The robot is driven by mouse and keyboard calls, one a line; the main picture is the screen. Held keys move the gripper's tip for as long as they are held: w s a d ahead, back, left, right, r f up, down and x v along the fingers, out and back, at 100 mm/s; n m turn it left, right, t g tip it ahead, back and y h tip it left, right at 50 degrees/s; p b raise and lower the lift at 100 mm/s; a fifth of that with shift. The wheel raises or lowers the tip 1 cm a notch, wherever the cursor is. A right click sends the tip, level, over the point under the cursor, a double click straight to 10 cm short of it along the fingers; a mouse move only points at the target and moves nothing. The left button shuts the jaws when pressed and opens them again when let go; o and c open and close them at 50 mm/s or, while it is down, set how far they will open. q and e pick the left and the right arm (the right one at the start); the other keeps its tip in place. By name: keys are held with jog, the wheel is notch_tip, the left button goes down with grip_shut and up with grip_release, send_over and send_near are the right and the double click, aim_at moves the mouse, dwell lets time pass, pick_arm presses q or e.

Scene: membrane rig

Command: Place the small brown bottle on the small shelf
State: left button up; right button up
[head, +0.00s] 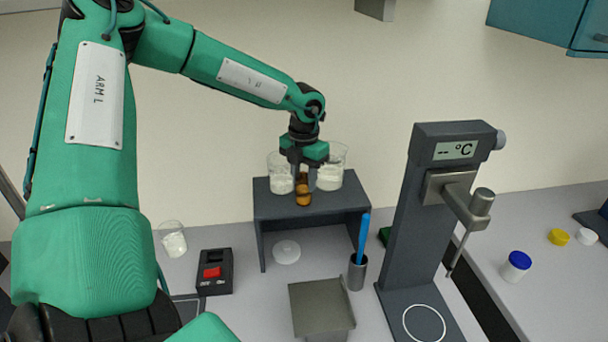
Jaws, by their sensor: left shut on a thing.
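The small brown bottle (303,198) is at the top of the small dark grey shelf (311,206), near the middle of its front part. It looks upright; I cannot tell whether its base touches the shelf top. My left gripper (303,180) reaches down from above and is shut on the bottle, hiding its upper part. My right gripper is not in view.
Glass beakers with white contents stand on the shelf, left (280,180) and right (331,178) of the bottle. A stand with a temperature display (456,150) rises to the right. A cup with a blue-handled tool (357,272) stands before the shelf.

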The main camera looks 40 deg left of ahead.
pick_arm(q)
jog(key=shift+d, duration=0.1)
jog(key=shift+s+f+b, duration=0.1)
jog(key=shift+b, duration=0.2)
jog(key=o, duration=1)
jog(key=shift+r+p, duration=0.3)
notch_tip(320, 180, up, 12)
jog(key=b, duration=0.3)
jog(key=shift+f+b, duration=0.15)
jog(key=shift+b, duration=0.15)
